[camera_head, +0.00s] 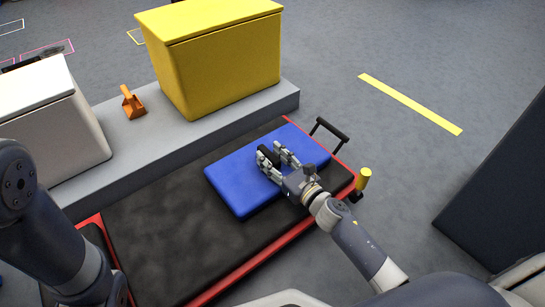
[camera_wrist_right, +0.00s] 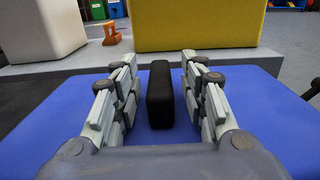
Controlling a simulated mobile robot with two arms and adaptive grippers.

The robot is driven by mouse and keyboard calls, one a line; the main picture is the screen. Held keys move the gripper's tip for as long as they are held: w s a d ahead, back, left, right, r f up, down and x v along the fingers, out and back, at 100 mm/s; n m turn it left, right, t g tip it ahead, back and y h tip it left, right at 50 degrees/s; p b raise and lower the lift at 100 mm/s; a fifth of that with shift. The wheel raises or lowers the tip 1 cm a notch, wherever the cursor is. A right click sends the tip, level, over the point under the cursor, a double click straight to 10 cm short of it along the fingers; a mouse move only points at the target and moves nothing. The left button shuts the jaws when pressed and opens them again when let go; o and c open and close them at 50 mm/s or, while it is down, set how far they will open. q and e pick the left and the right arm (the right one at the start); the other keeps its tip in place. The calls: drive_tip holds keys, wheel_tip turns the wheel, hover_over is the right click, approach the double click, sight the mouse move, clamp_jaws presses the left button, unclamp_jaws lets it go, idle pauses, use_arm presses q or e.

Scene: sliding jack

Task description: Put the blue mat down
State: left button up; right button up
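The blue mat (camera_head: 236,192) is a flat rectangular pad at the right end of a black board with red edges (camera_head: 160,237). It appears to lie flat on the board. A black upright handle (camera_wrist_right: 160,95) stands on the mat. My right gripper (camera_head: 273,157) is over the mat, with one finger on each side of the handle. In the right wrist view (camera_wrist_right: 160,100) there are gaps between the handle and both fingers, so it is open. My left arm shows at the left edge of the head view, but its gripper is out of frame.
A yellow box (camera_head: 220,65), an orange object (camera_head: 132,103) and a white box (camera_head: 50,120) stand on a grey ledge (camera_head: 150,140) behind the board. A black bar handle (camera_head: 331,132) and a yellow-topped post (camera_head: 363,180) are at the board's right end. Open floor lies right.

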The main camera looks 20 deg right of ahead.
drive_tip(key=shift+s+r, duration=0.1)
drive_tip(key=v, duration=1)
drive_tip(key=shift+s+d, duration=0.2)
drive_tip(key=shift+s, duration=0.15)
drive_tip(key=shift+s+d+r, duration=0.1)
drive_tip(key=shift+s+d, duration=0.1)
drive_tip(key=shift+s, duration=0.3)
drive_tip(key=shift+s, duration=0.1)
